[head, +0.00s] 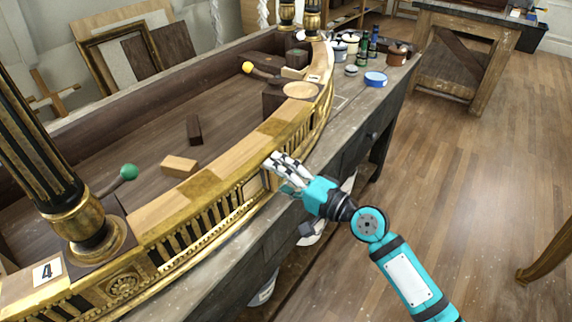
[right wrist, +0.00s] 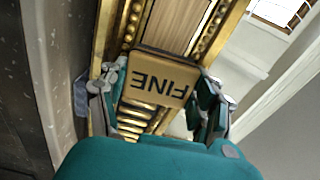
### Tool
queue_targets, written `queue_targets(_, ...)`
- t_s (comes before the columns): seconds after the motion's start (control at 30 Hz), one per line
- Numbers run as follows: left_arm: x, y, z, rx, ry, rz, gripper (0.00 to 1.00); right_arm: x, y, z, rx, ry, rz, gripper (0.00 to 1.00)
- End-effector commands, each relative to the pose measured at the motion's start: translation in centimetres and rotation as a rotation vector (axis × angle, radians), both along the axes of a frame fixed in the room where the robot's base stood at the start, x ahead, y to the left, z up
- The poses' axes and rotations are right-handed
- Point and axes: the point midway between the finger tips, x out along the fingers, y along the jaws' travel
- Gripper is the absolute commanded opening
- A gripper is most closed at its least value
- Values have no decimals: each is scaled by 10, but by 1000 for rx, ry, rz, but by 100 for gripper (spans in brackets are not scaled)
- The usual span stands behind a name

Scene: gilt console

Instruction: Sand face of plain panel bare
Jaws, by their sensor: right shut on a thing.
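My right gripper (head: 284,168) is at the front of the curved gilt console (head: 182,222), near the middle of its frieze. In the right wrist view the gripper (right wrist: 160,84) is shut on a tan sanding block marked FINE (right wrist: 157,80). The block lies close against the frieze; I cannot tell whether it touches. Just beyond it, a plain brownish panel (right wrist: 177,24) shows between two beaded gilt mouldings. The block and gripper hide part of the panel. Most of the block is hidden by the fingers in the head view. My left gripper is not in view.
On the console's inside lie a tan block (head: 179,166), a dark block (head: 194,129) and a green-knobbed tool (head: 128,172). A black-and-gilt column (head: 50,165) rises at left. Jars, bottles and a blue-rimmed tin (head: 375,79) stand on the bench's far end.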

Motion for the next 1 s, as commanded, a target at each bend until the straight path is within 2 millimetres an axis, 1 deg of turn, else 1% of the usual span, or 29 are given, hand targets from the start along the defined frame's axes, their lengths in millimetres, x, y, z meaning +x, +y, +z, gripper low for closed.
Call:
queue_targets(0.03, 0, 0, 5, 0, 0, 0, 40, -5, 5, 3, 4, 1, 6, 38)
queue_targets(0.1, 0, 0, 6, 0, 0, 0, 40, -7, 7, 3, 3, 0, 6, 38)
queue_targets(0.27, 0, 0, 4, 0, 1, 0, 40, -9, 6, 1, 3, -1, 6, 38)
queue_targets(0.47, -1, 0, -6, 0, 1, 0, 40, 0, -1, -2, 2, -2, 2, 38)
queue_targets(0.73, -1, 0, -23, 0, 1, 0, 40, 20, -17, -2, 1, -3, 1, 38)
queue_targets(1.0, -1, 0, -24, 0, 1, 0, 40, 23, -20, 1, 2, 0, 2, 38)
